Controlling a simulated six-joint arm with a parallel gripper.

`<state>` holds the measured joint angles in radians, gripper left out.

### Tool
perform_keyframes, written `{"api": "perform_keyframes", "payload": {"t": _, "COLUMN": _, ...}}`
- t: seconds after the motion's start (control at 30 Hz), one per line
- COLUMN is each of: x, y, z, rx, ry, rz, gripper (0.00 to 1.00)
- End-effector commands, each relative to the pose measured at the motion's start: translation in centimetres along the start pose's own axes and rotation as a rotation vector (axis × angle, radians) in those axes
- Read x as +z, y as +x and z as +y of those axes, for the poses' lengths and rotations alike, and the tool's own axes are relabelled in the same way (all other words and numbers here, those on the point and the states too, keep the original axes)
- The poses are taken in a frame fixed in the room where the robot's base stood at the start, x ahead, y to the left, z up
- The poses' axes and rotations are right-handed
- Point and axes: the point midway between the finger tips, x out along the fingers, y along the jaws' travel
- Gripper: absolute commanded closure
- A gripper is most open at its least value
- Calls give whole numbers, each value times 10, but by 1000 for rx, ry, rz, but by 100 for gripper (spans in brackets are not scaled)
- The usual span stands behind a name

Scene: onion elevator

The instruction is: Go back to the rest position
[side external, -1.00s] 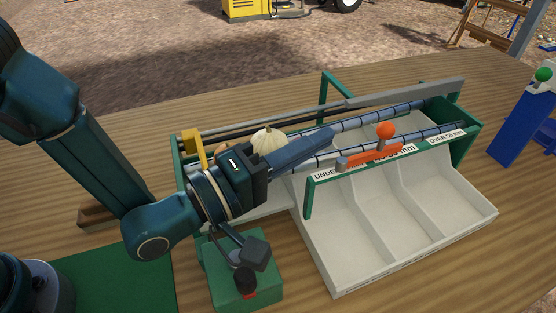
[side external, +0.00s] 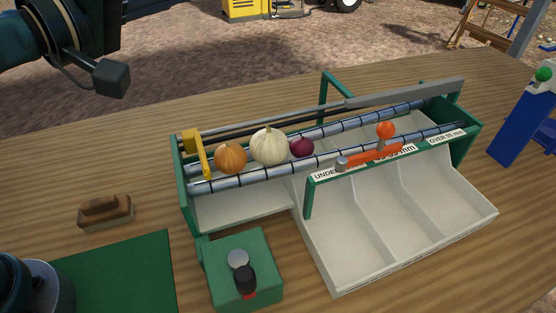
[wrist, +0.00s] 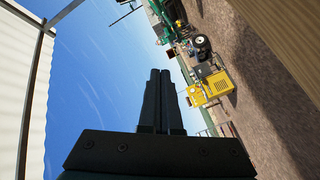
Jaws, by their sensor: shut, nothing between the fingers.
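My gripper (wrist: 161,80) shows in the wrist view with its two black fingers side by side, shut and empty. It points out over the yard, away from the table. In the side view only part of my wrist shows at the top left, raised above the table; the fingers are out of that frame. An orange-brown onion (side external: 230,158), a white onion (side external: 268,146) and a dark red onion (side external: 302,147) sit in a row on the rollers (side external: 340,124) of the sorter, well apart from my arm.
The sorter's white three-lane tray (side external: 395,220) slopes toward the front. An orange lever (side external: 385,131) stands over it. A green control box (side external: 240,272), a wooden brush (side external: 105,212) and a green mat (side external: 125,275) lie nearer. A blue stand (side external: 525,125) is at the right.

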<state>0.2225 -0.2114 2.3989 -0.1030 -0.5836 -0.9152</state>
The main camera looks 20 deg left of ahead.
Motion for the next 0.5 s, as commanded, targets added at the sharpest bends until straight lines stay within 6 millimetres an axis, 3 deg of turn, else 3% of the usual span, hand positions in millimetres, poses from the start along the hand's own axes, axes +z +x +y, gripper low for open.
{"api": "perform_keyframes", "payload": {"t": 0.07, "x": -11, "y": -18, "z": -12, "rx": -81, "ry": 99, "rz": -16, "gripper": 100}}
{"api": "perform_keyframes", "payload": {"t": 0.23, "x": -11, "y": -58, "z": -49, "rx": -279, "ry": 321, "rz": -132, "gripper": 100}}
{"api": "perform_keyframes", "payload": {"t": 0.5, "x": 22, "y": -138, "z": -114, "rx": -553, "ry": 636, "rz": -496, "gripper": 100}}
